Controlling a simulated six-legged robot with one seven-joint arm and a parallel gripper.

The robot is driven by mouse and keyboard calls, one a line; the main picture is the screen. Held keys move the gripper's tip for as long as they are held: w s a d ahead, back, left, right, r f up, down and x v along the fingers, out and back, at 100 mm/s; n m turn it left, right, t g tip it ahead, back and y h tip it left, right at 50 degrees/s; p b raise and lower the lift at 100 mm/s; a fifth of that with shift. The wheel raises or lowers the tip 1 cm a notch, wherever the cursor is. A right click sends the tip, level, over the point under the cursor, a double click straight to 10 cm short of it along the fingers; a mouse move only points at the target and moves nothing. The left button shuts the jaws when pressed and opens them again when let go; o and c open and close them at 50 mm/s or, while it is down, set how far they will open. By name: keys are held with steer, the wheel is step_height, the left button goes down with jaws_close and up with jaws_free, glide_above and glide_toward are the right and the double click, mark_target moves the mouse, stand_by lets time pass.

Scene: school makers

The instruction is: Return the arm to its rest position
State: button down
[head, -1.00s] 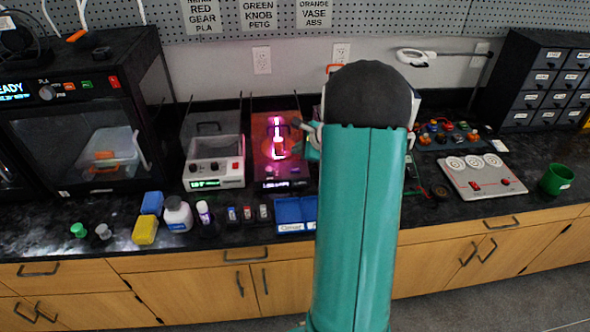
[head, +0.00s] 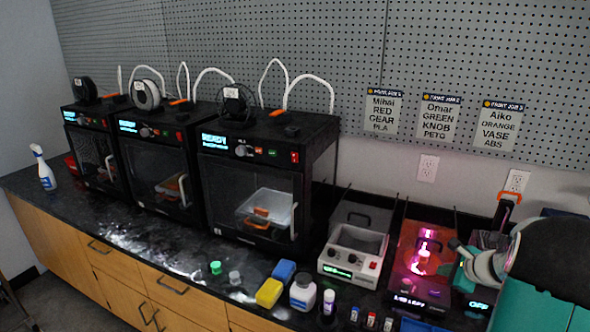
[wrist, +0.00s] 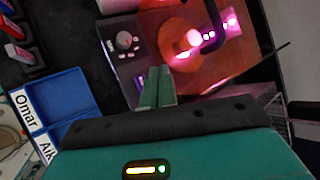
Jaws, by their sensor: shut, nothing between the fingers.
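My gripper (wrist: 159,76) shows in the wrist view as two green fingers, pressed together with nothing between them. It points toward an orange-lit machine (wrist: 178,68), and no contact is visible. In the head view my teal and black arm fills the lower right corner. A small teal part of it shows beside the pink-lit machine (head: 408,280); the fingertips cannot be made out there.
Three black printers (head: 252,185) line the counter at left. A blue tray (wrist: 62,98) lies left of my fingers in the wrist view.

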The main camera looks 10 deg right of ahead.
steer(key=s+a+r+n+g+y, duration=0.15)
steer(key=a+r+n, duration=0.25)
steer(key=a, duration=0.4)
steer(key=s+a+r+n, duration=0.2)
steer(key=a+r+n, duration=0.25)
steer(key=a, duration=0.45)
steer(key=s+a+r+n+g, duration=0.1)
steer(key=s+a+r+n, duration=0.1)
steer(key=a+r+n, duration=0.45)
steer(key=s+a+n+h, duration=0.1)
steer(key=s+a+n, duration=0.4)
steer(key=s, duration=0.4)
steer(key=s+a+r+n+g+h, duration=0.1)
steer(key=s+a+n, duration=0.4)
steer(key=s+a, duration=0.3)
steer(key=shift+s+h, duration=0.35)
steer(key=shift+s, duration=0.25)
